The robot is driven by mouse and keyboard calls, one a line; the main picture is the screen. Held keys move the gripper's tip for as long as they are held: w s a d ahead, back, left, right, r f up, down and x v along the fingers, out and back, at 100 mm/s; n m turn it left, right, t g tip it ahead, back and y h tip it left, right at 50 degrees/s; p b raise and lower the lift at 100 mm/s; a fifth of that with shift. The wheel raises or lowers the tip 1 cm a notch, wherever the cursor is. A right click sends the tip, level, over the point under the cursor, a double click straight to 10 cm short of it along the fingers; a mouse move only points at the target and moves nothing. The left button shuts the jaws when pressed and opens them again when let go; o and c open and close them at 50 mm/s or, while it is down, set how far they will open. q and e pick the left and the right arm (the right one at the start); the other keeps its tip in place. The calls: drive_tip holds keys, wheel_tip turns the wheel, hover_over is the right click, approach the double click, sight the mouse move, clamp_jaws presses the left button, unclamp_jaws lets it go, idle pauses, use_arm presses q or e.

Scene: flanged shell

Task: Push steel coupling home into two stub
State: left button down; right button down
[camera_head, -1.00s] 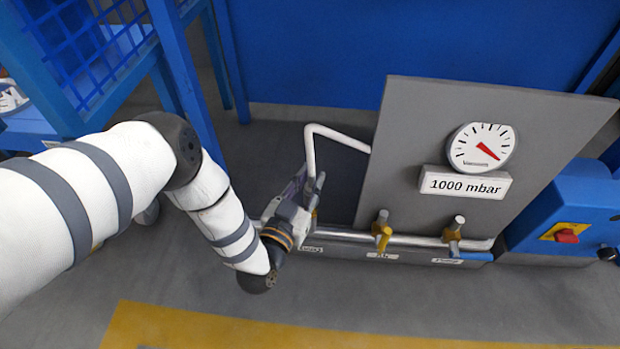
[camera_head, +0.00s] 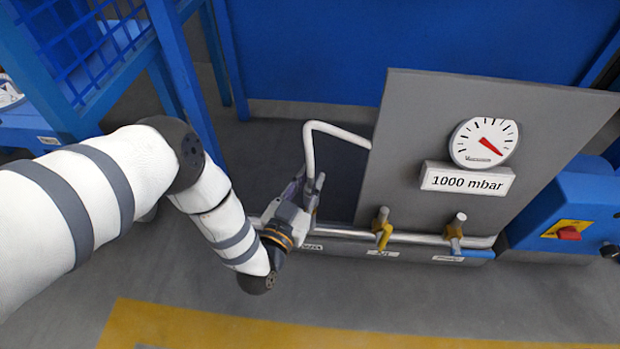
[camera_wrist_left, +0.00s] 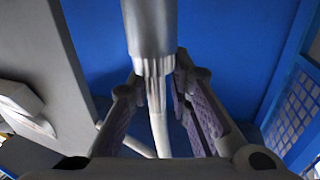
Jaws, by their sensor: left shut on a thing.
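My left gripper (camera_head: 306,192) is at the left end of the steel pipe, low beside the grey panel. In the left wrist view its fingers (camera_wrist_left: 156,85) stand on both sides of the steel coupling (camera_wrist_left: 152,30), shut on its narrower ribbed end. A white hose (camera_wrist_left: 158,132) runs from that end. In the head view the hose (camera_head: 309,150) rises from the gripper and bends over to the panel. The gripper hides the coupling in the head view. I cannot make out the two stub or how deep the coupling sits. My right gripper is out of view.
The grey panel (camera_head: 415,125) carries a dial gauge (camera_head: 484,142) and a "1000 mbar" sign (camera_head: 466,180). A blue box (camera_head: 560,205) with a red knob stands right. Blue mesh frame (camera_head: 85,45) stands left.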

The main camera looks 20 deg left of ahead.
use_arm(q)
drive_tip(key=shift+f+b, duration=0.75)
drive_tip(key=shift+f, duration=0.45)
drive_tip(key=c, duration=1.4)
unclamp_jaws()
drive_tip(key=s, duration=1.2)
drive_tip(key=shift+a, duration=0.2)
